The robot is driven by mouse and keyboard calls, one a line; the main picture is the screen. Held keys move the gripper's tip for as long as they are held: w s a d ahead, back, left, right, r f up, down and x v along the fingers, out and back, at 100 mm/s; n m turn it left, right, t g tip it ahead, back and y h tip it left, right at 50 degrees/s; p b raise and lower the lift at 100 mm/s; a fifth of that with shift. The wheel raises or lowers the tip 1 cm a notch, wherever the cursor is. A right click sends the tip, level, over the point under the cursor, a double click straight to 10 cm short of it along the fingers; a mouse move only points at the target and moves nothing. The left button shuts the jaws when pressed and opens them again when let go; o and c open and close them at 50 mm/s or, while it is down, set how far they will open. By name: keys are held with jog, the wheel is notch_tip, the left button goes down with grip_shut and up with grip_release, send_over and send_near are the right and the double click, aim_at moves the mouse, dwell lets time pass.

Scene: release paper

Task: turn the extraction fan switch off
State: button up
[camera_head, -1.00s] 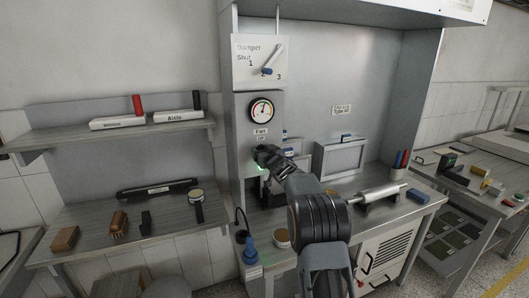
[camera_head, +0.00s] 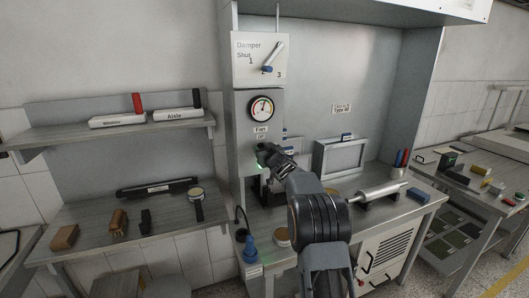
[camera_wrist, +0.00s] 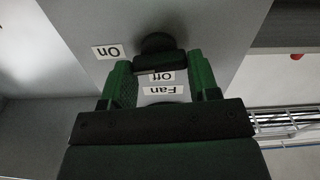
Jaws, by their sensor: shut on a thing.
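The fan switch (camera_wrist: 160,63) is a black knob with a thick bar on the grey panel in the wrist view. My gripper (camera_wrist: 162,72) is shut on it, with one green finger at each end of the bar. The "Off" label (camera_wrist: 161,77) lies right beside the bar, and the "On" label (camera_wrist: 108,52) is off to the left. The "Fan" label (camera_wrist: 163,90) shows upside down between the fingers. In the head view my gripper (camera_head: 266,158) is at the panel below the "Fan" label (camera_head: 261,129) and hides the switch.
A round gauge (camera_head: 262,108) and a damper lever (camera_head: 270,60) are above the switch. A grey framed panel (camera_head: 341,158) and a metal cylinder (camera_head: 381,193) stand to the right. Shelves (camera_head: 120,135) with small items are at the left.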

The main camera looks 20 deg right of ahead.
jog(key=shift+a+f+n+b, duration=0.1)
jog(key=shift+n+b, duration=1.1)
jog(key=shift+n, duration=1.55)
jog(key=shift+a+f+n+b, duration=0.1)
jog(key=shift+n+b, duration=1.15)
jog(key=shift+n, duration=1.45)
jog(key=shift+a+f+n+b, duration=0.1)
jog(key=shift+n+b, duration=1.1)
jog(key=shift+n, duration=1.85)
jog(key=o, duration=0.9)
jog(key=s+b, duration=0.5)
jog(key=s, duration=0.8)
jog(key=shift+s, duration=0.4)
